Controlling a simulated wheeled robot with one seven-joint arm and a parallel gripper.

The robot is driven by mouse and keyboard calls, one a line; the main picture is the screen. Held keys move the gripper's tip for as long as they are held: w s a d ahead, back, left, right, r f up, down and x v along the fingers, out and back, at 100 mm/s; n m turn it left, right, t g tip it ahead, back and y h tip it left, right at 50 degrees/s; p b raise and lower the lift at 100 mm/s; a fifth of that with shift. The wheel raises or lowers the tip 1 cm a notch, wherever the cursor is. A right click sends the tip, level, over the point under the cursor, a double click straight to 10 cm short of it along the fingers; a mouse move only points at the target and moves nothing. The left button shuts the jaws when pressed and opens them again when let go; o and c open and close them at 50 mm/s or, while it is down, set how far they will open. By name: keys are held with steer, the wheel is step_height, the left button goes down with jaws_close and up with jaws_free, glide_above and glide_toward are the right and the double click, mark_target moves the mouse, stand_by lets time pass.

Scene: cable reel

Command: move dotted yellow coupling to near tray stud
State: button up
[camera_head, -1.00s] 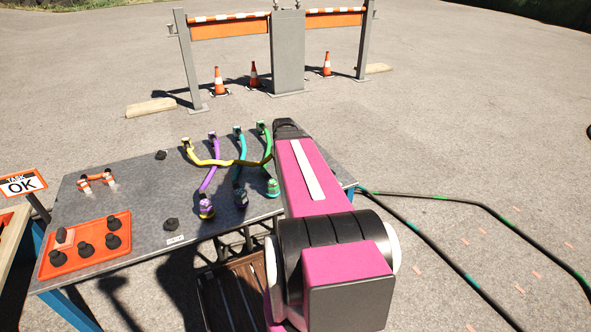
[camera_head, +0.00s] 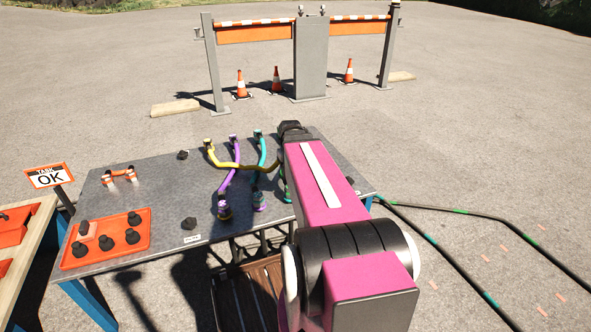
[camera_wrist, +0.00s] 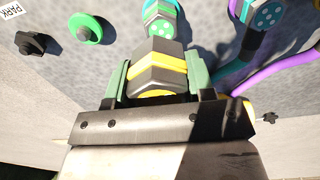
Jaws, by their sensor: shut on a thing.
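In the wrist view, my gripper (camera_wrist: 157,82) is shut on a dark, faceted coupling with a yellow band (camera_wrist: 162,60). A green finger presses on each side of it. Part of its yellow end shows near the palm; no dots can be made out. In the head view, my arm hides the gripper and this coupling. The yellow cable (camera_head: 225,162) runs from the table's back toward the right and passes behind my arm. The orange tray (camera_head: 92,258) lies at the table's left front, with several black studs (camera_head: 132,237) in it.
Two teal-marked couplings (camera_wrist: 160,12) (camera_wrist: 268,18) lie close beyond the held one. The purple cable (camera_head: 231,176) and teal cable (camera_head: 262,150) lie left of my arm. A black stud (camera_head: 189,223) stands near the front edge. The table between tray and cables is mostly clear.

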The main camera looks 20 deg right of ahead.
steer(key=shift+w+a+f, duration=0.1)
steer(key=shift+w+a, duration=0.05)
steer(key=shift+a, duration=6.1)
steer(key=shift+w+a+f, duration=0.1)
steer(key=shift+w+a, duration=0.05)
steer(key=shift+a, duration=7.25)
steer(key=a, duration=1.4)
steer(key=shift+w+a, duration=0.15)
steer(key=shift+a, duration=0.25)
steer(key=shift+f, duration=0.35)
steer(key=shift+f, duration=3.3)
steer(key=shift+f, duration=0.1)
